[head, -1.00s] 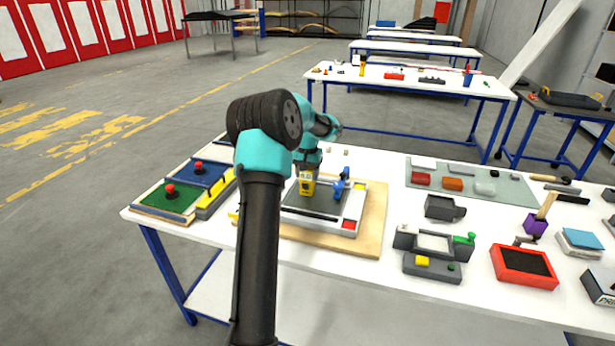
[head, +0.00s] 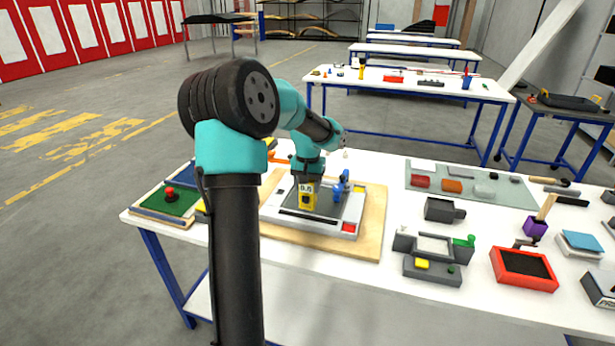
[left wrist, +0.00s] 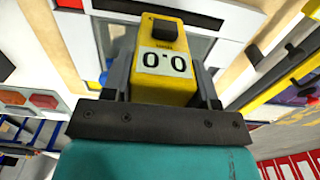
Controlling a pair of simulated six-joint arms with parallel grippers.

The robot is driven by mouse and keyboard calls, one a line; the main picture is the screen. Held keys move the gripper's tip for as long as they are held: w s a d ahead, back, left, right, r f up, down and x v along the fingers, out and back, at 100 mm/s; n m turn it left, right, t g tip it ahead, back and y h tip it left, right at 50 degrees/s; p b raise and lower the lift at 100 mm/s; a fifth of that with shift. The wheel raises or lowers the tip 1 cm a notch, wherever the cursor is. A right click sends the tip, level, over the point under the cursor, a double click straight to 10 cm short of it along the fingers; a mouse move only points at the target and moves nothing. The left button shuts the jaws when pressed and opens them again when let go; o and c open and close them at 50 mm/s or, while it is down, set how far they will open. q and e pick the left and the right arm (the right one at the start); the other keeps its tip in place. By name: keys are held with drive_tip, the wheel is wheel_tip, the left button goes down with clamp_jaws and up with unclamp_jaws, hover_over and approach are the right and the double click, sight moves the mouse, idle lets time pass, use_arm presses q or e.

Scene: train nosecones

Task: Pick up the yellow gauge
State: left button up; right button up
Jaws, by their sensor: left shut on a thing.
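The yellow gauge (head: 307,196) shows a small display and stands over the grey-and-white fixture (head: 270,214) on a wooden board. My left gripper (head: 306,182) points down and is shut on the gauge. My right gripper is not in view.
Blue clamps (head: 341,190) stand on the fixture just right of the gauge. A green panel with a red knob (head: 170,192) lies at the left. Grey blocks (head: 432,268) and a red tray (head: 524,269) stand to the right.

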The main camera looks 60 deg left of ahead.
use_arm(q)
drive_tip(key=s+d, duration=0.2)
drive_tip(key=d, duration=0.2)
drive_tip(key=shift+s+d+r, duration=0.2)
drive_tip(key=shift+s, duration=0.2)
